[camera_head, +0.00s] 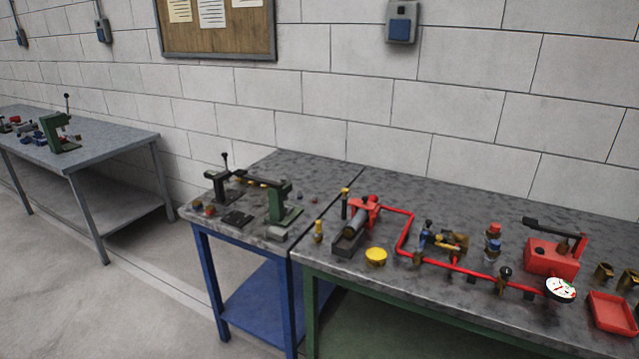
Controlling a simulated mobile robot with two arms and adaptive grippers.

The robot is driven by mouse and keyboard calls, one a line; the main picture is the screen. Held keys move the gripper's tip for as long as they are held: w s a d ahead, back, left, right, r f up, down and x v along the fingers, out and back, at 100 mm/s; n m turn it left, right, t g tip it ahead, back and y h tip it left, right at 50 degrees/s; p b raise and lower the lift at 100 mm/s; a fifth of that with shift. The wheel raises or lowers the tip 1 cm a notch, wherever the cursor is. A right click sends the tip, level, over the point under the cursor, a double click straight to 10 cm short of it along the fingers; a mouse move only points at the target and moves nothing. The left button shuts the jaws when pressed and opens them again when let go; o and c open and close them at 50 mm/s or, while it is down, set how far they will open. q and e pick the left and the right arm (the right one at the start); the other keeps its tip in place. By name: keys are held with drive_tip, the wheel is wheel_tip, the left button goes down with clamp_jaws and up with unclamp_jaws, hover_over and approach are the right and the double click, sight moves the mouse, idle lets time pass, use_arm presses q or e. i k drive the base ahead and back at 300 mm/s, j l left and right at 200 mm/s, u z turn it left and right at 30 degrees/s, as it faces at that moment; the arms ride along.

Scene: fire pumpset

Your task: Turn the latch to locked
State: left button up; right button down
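The fire pump set stands on the green-framed workbench (330,258) at the right. A red pipe (405,234) runs from a red and grey pump (354,224) along the bench to a round white gauge (560,289). A brass valve assembly with blue parts (442,239) sits beside the pipe. A red box-shaped unit (550,257) with a black lever (556,228) stands at the right. I cannot make out which small part is the latch, nor its position. Neither gripper is in view.
A yellow cap (376,256), brass fittings (604,272) and a red tray (612,312) lie on the bench. Another table (100,143) stands far left. Floor is clear between them.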

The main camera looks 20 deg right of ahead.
sight(346, 193)
drive_tip(key=i+j+z, duration=0.15)
drive_tip(key=z, duration=0.3)
drive_tip(key=i+j+z, duration=0.25)
drive_tip(key=z, duration=0.15)
